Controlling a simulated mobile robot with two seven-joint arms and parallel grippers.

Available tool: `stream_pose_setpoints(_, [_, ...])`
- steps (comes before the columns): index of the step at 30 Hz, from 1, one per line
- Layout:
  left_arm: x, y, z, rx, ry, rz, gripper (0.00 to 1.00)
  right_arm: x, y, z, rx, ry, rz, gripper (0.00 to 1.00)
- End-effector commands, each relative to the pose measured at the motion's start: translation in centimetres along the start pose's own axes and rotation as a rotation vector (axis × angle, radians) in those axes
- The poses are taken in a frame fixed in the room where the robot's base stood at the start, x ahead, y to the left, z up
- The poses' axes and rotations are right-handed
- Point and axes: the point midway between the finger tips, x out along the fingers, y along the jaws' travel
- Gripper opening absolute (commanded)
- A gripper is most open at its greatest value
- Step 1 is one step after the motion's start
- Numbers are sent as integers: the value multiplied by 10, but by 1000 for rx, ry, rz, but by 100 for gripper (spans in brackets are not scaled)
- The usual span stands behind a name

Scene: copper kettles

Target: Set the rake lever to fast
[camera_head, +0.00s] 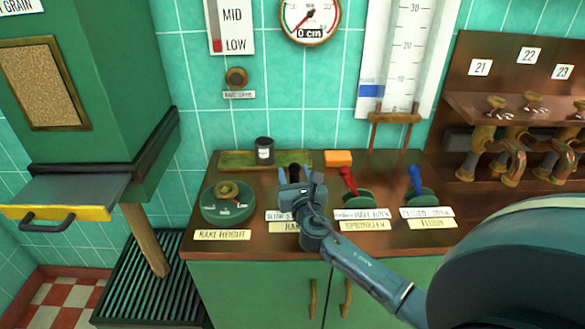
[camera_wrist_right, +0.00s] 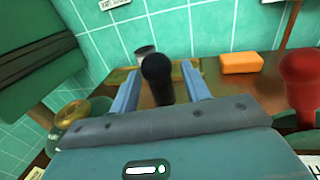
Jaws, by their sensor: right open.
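The rake lever has a black knob (camera_wrist_right: 157,72), which stands between the two fingers of my right gripper (camera_wrist_right: 160,92) in the right wrist view. The gripper is open, with the left finger close to the knob and a wider gap on the right. In the head view my right gripper (camera_head: 294,183) is over the lever's place on the counter and hides most of it. A white label (camera_head: 277,216) there begins with "SLOW", and a yellow label (camera_head: 289,227) is partly covered by my wrist. My left gripper is not in view.
A red lever (camera_head: 348,182) and a blue lever (camera_head: 415,180) stand to the right. A green rake-height dial (camera_head: 228,203) is to the left. Behind are a dark jar (camera_head: 264,150) on a green tray (camera_head: 232,160) and an orange block (camera_head: 338,158).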

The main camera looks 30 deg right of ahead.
Motion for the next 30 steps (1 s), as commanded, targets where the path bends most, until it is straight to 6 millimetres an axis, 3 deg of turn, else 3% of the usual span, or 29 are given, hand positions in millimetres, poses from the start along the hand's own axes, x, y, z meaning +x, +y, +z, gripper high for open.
stream_pose_setpoints(6, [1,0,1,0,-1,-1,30,23,0,0,0,0,-1,47])
stream_pose_setpoints(16, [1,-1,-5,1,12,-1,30,26,0,0,1,0,0,47])
stream_pose_setpoints(30, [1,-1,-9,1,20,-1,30,26,0,0,0,0,0,9])
